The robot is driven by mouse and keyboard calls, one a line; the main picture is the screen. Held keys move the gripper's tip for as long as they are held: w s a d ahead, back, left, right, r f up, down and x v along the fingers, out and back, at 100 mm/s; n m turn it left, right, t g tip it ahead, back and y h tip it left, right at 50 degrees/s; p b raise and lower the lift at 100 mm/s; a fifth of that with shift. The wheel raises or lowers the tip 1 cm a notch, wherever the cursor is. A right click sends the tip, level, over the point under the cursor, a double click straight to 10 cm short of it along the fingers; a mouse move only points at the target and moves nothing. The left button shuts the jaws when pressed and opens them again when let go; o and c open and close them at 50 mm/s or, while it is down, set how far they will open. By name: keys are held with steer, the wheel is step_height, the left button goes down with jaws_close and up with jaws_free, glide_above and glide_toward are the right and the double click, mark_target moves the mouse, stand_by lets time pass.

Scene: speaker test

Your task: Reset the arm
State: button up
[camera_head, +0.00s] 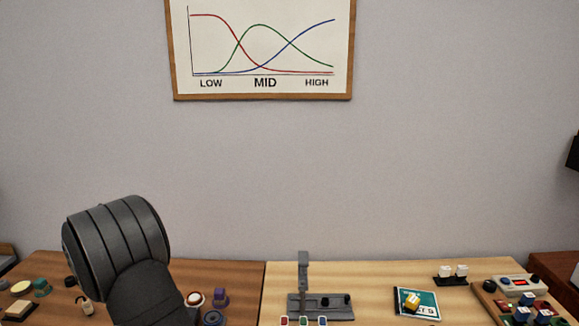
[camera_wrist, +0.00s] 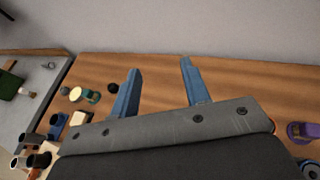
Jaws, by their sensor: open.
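My gripper (camera_wrist: 160,78) shows in the wrist view with its two blue fingers spread apart. Nothing is between the fingers, only bare brown tabletop and grey wall beyond. In the head view a dark, ribbed part of my arm rises at the left over the brown table (camera_head: 45,265). The gripper itself cannot be made out in the head view.
Small parts lie left of the fingers, including a yellow disc (camera_wrist: 76,94). A purple part (camera_wrist: 302,132) is at the right. On the lighter table stand a grey stand (camera_head: 303,270), a teal booklet (camera_head: 428,302) and a control box (camera_head: 515,284).

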steer(key=w+d+m+h, duration=0.2)
steer(key=w+d, duration=0.3)
steer(key=d, duration=0.5)
steer(key=w+d+m+h, duration=0.3)
steer(key=w+d, duration=0.2)
steer(key=d, duration=0.6)
steer(key=shift+w+d+f+t+h, duration=0.25)
steer(key=shift+w+f+t+h, duration=0.05)
steer(key=shift+t+h, duration=0.1)
steer(key=shift+o, duration=0.3)
